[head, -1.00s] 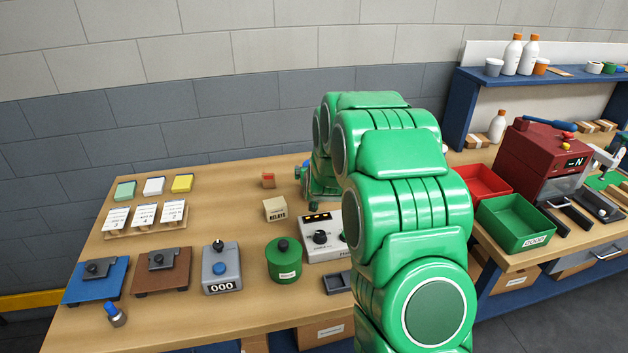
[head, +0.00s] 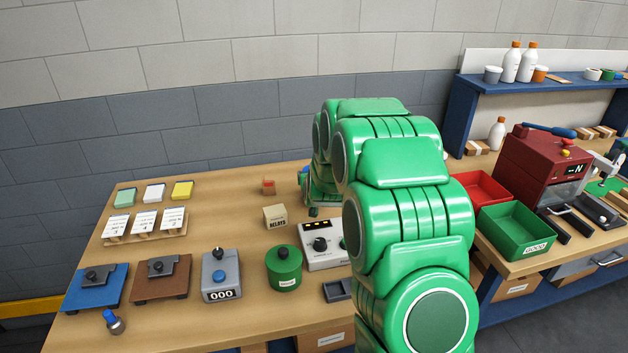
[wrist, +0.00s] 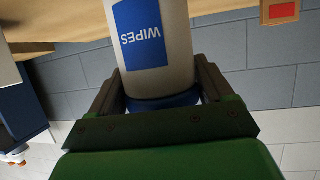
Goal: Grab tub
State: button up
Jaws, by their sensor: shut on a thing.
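The tub (wrist: 155,70) is a pale cylinder with a blue "WIPES" label and a blue lid end, upside down in the wrist view. My gripper (wrist: 160,76) has one dark finger on each side of the tub, shut on it near the blue lid. The tub's far end runs out of the wrist view.
The wooden bench (head: 225,205) holds a RELAYS box (head: 275,217), a green canister (head: 284,268), a grey counter (head: 220,275) and a dial box (head: 320,243). Red (head: 483,190) and green (head: 515,230) bins stand right of my arm. A small red-marked box (head: 268,187) is near the back edge.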

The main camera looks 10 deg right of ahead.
notch_tip(320, 180, up, 3)
jog(key=shift+f, duration=0.2)
jog(key=d+r+v, duration=0.1)
jog(key=v, duration=0.7)
jog(key=w+d+r+v, duration=0.1)
jog(key=r+v, duration=0.1)
jog(key=v, duration=0.6)
jog(key=shift+s+a+r, duration=0.15)
jog(key=shift+a+r, duration=0.1)
jog(key=shift+a, duration=0.2)
